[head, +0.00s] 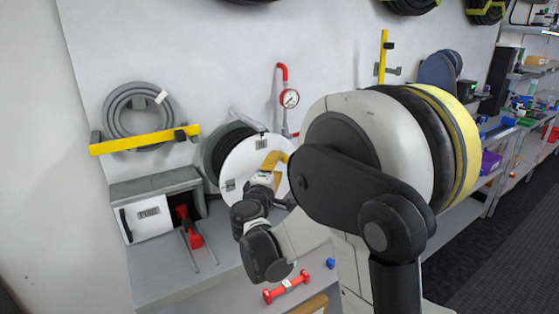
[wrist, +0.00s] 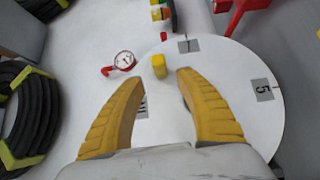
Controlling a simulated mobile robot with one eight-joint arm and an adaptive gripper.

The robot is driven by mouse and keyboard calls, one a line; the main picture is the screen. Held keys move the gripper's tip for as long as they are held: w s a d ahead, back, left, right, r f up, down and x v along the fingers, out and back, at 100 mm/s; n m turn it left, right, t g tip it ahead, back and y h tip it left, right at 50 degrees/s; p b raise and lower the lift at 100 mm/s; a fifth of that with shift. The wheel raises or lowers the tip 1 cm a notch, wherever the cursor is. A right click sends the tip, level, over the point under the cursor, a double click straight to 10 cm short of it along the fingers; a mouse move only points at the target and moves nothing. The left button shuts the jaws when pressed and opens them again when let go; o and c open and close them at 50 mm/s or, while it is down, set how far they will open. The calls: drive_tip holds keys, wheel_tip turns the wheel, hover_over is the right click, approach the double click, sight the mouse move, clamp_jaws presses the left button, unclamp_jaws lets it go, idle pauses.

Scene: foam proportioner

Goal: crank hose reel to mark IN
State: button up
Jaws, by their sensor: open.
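The hose reel shows in the head view as a white disc (head: 240,170) in front of a dark coil on the wall. In the wrist view the disc (wrist: 235,75) fills the right and middle, with grey labels near its rim. One label (wrist: 263,90) reads 5; another, partly behind the left finger, is not clearly readable. My gripper (wrist: 158,77) is open, its two yellow fingers over the disc. A small yellow block (wrist: 158,66), perhaps the crank knob, lies just beyond and between the fingertips. I cannot tell whether they touch. In the head view my gripper (head: 272,163) partly hides the disc.
A red-rimmed gauge (head: 289,98) on a red pipe is above right of the reel. A grey hose coil (head: 122,112) with a yellow bar (head: 140,142) hangs at left. Below are a grey box (head: 155,187) and a bench with a red-handled tool (head: 285,288).

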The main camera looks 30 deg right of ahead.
drive_tip(key=v, duration=0.7)
drive_tip(key=shift+d, duration=0.1)
drive_tip(key=s+a+f+m+g+y, duration=0.1)
drive_tip(key=s+f+m+g+y, duration=0.15)
drive_tip(key=s, duration=0.35)
drive_tip(key=s+a+f+m+g+y, duration=0.1)
drive_tip(key=s+f+m+g+y, duration=0.15)
drive_tip(key=s, duration=0.25)
drive_tip(key=s+a+f+m+y, duration=0.1)
drive_tip(key=s+a+m+y, duration=0.1)
drive_tip(key=s+a, duration=0.4)
drive_tip(key=s+a+f+m+g+y, duration=0.1)
drive_tip(key=s+a+f+m+y, duration=0.1)
drive_tip(key=s+a+y, duration=0.3)
drive_tip(key=shift+s+a+f+m, duration=0.25)
drive_tip(key=shift+s+a, duration=0.2)
drive_tip(key=shift+s, duration=0.6)
